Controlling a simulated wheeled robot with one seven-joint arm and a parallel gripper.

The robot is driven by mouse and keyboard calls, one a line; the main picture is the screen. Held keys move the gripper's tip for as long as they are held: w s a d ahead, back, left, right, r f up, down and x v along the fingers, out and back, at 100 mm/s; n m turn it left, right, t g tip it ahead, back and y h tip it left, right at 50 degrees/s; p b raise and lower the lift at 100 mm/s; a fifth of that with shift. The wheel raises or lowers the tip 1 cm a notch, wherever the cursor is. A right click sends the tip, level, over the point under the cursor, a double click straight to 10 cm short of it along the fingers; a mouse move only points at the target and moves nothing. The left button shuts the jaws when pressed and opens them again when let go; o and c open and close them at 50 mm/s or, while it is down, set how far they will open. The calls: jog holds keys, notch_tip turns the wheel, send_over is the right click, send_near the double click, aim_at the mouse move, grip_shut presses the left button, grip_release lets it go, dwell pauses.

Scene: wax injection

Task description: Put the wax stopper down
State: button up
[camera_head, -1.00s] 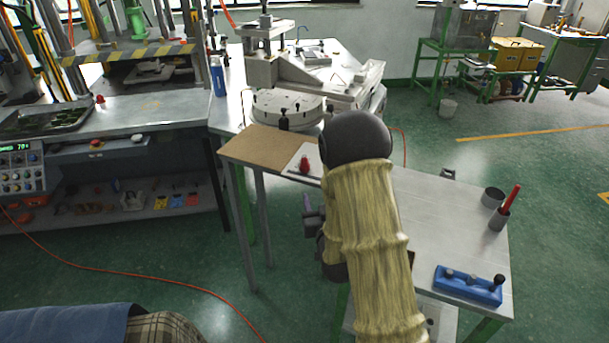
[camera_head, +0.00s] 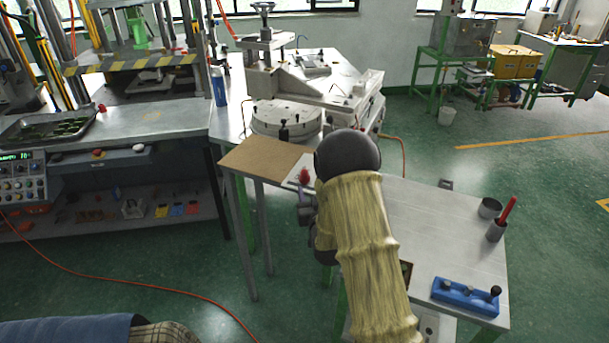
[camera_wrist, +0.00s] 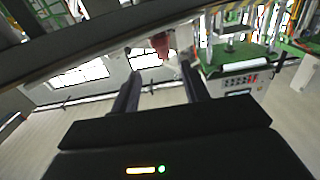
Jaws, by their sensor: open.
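The red wax stopper (camera_head: 304,176) stands on a pale square pad (camera_head: 292,182) near the left end of the work table. My gripper (camera_head: 304,198) is just in front of it in the head view, partly hidden by my arm. In the wrist view my gripper (camera_wrist: 158,72) has its two dark fingers spread, with nothing between them. The stopper (camera_wrist: 160,45) shows beyond the fingertips, apart from them and blurred. The base of the stopper is hard to make out.
A brown board (camera_head: 258,153) lies left of the pad. A round turntable machine (camera_head: 285,118) stands behind. A blue block (camera_head: 466,296), a grey cup (camera_head: 489,208) and a cup with a red handle (camera_head: 497,231) are at the table's right. The table's middle right is clear.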

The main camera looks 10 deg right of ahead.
aim_at(305, 173)
jog(key=shift+w+p, duration=0.4)
jog(key=shift+w, duration=1.75)
jog(key=shift+w+a+r+p, duration=0.1)
jog(key=shift+w+r+p, duration=0.2)
jog(key=shift+w, duration=0.2)
jog(key=w, duration=0.1)
jog(key=w+p, duration=0.1)
jog(key=w, duration=0.1)
jog(key=shift+w+a+r, duration=0.1)
jog(key=shift+a+r, duration=0.05)
jog(key=shift+r, duration=0.05)
jog(key=shift+w+p, duration=0.3)
jog(key=shift+w, duration=0.25)
grip_shut()
